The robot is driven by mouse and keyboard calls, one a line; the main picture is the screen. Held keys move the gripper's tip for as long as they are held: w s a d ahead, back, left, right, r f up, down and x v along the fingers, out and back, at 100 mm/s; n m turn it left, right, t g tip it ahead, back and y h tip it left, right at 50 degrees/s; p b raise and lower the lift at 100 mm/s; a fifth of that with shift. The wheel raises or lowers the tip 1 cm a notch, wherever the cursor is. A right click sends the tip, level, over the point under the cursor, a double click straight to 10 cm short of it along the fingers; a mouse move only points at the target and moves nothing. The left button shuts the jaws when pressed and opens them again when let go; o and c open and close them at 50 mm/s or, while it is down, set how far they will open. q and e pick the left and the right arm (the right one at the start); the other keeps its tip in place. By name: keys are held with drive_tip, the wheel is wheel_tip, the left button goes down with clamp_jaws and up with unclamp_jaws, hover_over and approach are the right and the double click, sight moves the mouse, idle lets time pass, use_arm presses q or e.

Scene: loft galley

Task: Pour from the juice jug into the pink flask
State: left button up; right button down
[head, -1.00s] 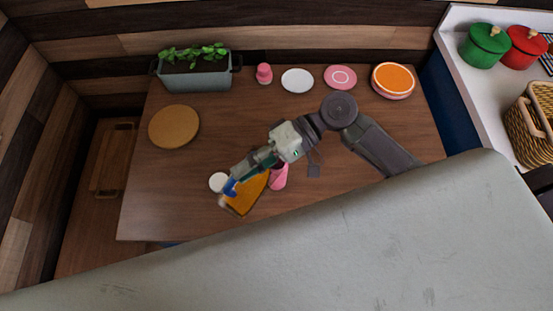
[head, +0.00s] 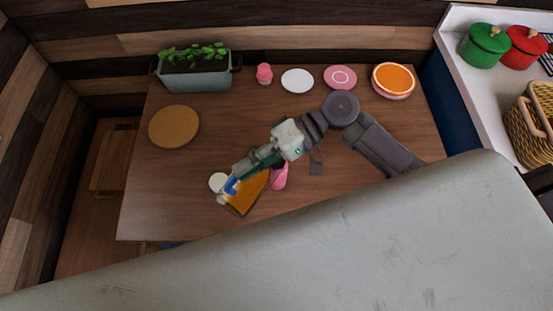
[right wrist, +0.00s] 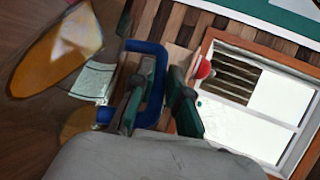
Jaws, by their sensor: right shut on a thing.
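The juice jug (head: 245,197) is a clear vessel with orange juice and a blue handle, near the table's front edge. My right gripper (head: 236,183) is shut on the handle. The right wrist view shows the blue handle (right wrist: 158,84) between the fingers (right wrist: 156,103) and the orange juice (right wrist: 55,55) at the left. The jug looks tilted; whether juice is flowing out cannot be told. The pink flask (head: 280,177) stands just right of the jug in the head view, partly hidden by my gripper and arm. My left gripper is in neither view.
A small white round thing (head: 217,182) is close left of the jug. A round wooden board (head: 174,126), a planter (head: 195,75), a pink bottle (head: 264,74), plates (head: 297,80) and an orange-topped dish (head: 393,79) lie further back. The table's left middle is clear.

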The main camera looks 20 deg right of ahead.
drive_tip(key=shift+w+d+r+m+g+y+b, duration=0.15)
drive_tip(key=shift+w+d+r+y+b, duration=0.25)
drive_tip(key=shift+d, duration=0.2)
drive_tip(key=shift+w+d+r+m+g+y+b, duration=0.15)
drive_tip(key=shift+w+d+r+y+b, duration=0.2)
drive_tip(key=shift+d, duration=0.25)
idle(4.0)
